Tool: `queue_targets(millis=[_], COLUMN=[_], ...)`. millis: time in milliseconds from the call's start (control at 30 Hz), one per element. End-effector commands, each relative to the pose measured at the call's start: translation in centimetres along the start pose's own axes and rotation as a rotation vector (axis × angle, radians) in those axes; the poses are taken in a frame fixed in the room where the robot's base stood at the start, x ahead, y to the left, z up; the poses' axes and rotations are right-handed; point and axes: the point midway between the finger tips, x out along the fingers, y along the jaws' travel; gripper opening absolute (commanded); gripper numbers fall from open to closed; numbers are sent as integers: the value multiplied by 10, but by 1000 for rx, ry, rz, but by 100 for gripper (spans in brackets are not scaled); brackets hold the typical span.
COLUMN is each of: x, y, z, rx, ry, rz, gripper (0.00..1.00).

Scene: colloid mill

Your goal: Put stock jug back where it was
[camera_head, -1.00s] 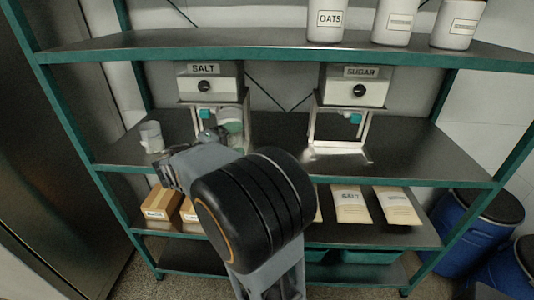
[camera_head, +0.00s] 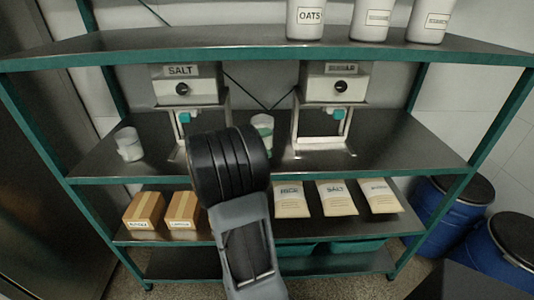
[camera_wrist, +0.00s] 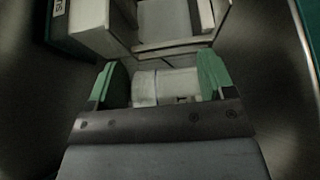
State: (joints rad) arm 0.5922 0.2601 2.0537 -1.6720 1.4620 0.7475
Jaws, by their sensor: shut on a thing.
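The head view hides most of the gripper behind the black wrist joint. I cannot tell whether the jug's base touches the shelf. A second pale clear-walled container (camera_head: 129,146) stands on the left of the same shelf. Which of the two is the stock jug is not labelled.
The salt dispenser (camera_head: 187,86) stands left of the jug and the sugar dispenser (camera_head: 331,85) right of it. The middle shelf (camera_head: 405,148) is clear at its right end. Boxes (camera_head: 145,210) and bags (camera_head: 337,198) lie below. Canisters (camera_head: 306,20) stand above.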

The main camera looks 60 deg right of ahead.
Motion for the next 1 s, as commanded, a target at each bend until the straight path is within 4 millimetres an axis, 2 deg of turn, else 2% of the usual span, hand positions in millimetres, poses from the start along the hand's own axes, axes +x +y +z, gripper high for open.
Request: queue_targets(millis=[167,267,400,500,967,1000], x=[6,13,11,11,11,11], y=[-6,-17,-35,-42,-47,-48], z=[-2,-4,-4,-4,-4,-4], rx=[2,0,-1,2,4,2], ry=[-3,-2,-1,-1,-1,-1], rz=[2,1,1,2,2,0], gripper=[33,33,33,33,33,76])
